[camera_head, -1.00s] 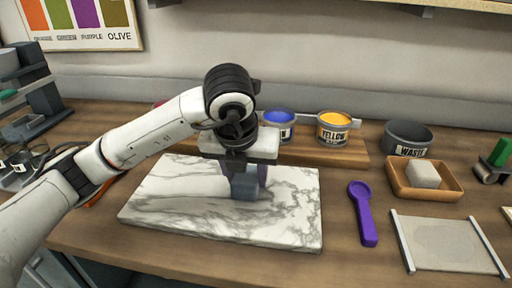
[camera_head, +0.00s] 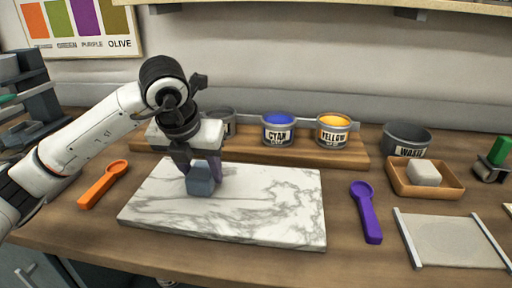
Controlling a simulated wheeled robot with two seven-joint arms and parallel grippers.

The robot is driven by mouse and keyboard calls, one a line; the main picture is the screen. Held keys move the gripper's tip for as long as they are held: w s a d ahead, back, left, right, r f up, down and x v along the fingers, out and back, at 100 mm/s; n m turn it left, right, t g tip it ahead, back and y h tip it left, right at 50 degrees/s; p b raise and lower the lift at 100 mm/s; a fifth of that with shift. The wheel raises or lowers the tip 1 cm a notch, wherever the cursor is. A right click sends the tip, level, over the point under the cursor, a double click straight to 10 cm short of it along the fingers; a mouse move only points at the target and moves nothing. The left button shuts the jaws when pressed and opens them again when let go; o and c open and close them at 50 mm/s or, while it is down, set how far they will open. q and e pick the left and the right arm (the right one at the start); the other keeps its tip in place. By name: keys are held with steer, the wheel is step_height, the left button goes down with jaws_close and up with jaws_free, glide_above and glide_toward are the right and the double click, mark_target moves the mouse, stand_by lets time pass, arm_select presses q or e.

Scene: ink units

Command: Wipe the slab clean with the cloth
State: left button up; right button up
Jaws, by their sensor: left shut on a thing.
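The slab (camera_head: 265,210) is white marble with grey veins and lies flat on the wooden counter. My left gripper (camera_head: 200,172) is over the slab's left part, pointing down. It is shut on a blue-grey cloth (camera_head: 200,182), a small block-like bundle whose underside appears to touch the slab. The visible slab surface shows grey veining, and I cannot tell any smear from the veins. The patch beneath the cloth and gripper is hidden. My right gripper is not in view.
Behind the slab, a wooden board (camera_head: 300,150) carries a blue CYAN tin (camera_head: 278,131), a YELLOW tin (camera_head: 333,131) and a grey tin (camera_head: 222,120). An orange scoop (camera_head: 103,184) lies left, a purple scoop (camera_head: 366,212) right. A WASTE bin (camera_head: 407,137) and a tray (camera_head: 448,186) with a pale block stand right.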

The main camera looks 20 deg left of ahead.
arm_select(q)
steer(key=shift+s+a+r+p, duration=0.1)
steer(key=shift+a+r+p, duration=0.25)
steer(key=shift+r, duration=0.3)
steer(key=shift+s+a+r+p, duration=0.1)
steer(key=shift+a+r+p, duration=0.15)
steer(key=shift+a+r, duration=0.25)
steer(key=shift+d+r+p, duration=0.15)
steer(key=shift+r+p, duration=0.15)
steer(key=shift+r, duration=0.1)
step_height(320, 180, up, 2)
steer(key=shift+r+p, duration=0.25)
steer(key=shift+p, duration=0.65)
steer(key=shift+r+p, duration=0.55)
steer(key=shift+r, duration=0.45)
steer(key=shift+r+p, duration=0.2)
steer(key=shift+p, duration=0.1)
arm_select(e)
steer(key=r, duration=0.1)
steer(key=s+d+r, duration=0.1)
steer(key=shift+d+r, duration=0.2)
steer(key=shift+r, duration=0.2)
